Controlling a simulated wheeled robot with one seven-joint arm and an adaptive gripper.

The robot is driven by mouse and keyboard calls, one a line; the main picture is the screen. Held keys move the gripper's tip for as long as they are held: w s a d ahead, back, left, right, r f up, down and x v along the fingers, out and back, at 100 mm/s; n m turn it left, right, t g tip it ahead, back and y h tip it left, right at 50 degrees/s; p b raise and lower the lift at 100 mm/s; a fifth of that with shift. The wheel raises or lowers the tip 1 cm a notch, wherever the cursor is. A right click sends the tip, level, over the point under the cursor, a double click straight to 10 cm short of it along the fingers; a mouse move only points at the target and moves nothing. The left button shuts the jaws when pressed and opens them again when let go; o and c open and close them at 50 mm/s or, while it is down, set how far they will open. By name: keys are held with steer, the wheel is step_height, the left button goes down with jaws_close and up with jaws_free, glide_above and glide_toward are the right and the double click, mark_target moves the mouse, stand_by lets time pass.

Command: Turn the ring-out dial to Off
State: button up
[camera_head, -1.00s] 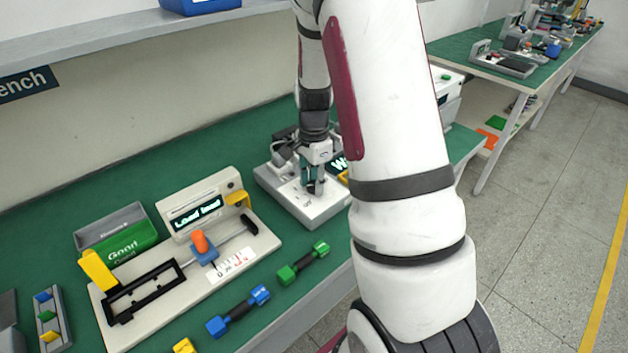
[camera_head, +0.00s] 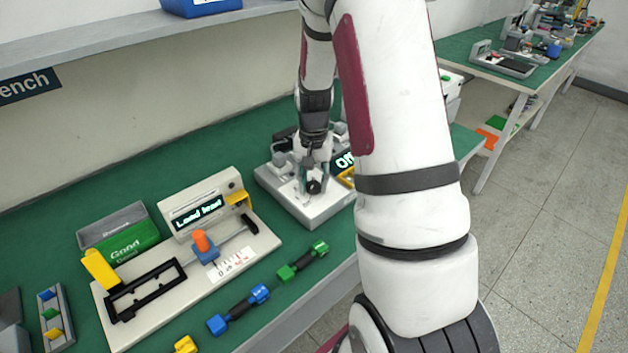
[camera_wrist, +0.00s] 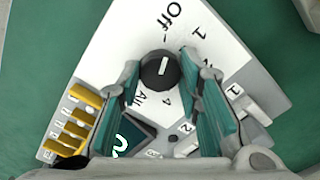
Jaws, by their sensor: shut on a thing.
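The ring-out dial (camera_wrist: 160,70) is a round black knob with a short white line on a white panel. In the wrist view the line points up, roughly toward the "Off" mark (camera_wrist: 175,14). The marks "1", "4" and "All" also show around it. My gripper (camera_wrist: 159,76) has its teal fingers on either side of the knob, shut on it. In the head view my gripper (camera_head: 312,182) reaches down onto the grey tester (camera_head: 318,214) at the bench's middle. The tester's lit display (camera_head: 345,161) is partly hidden by my arm.
Yellow keys (camera_wrist: 75,125) and pale switches stand on the tester close to the fingers. Left of it is a load-test fixture (camera_head: 217,272) with an orange-topped slider. Green (camera_head: 303,262) and blue (camera_head: 239,309) handled parts lie in front. A shelf (camera_head: 110,42) hangs above.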

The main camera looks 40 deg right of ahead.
mark_target(313, 185)
steer(key=shift+n, duration=0.5)
steer(key=o, duration=1.2)
steer(key=shift+r, duration=0.1)
step_height(313, 185, up, 12)
steer(key=shift+f, duration=0.1)
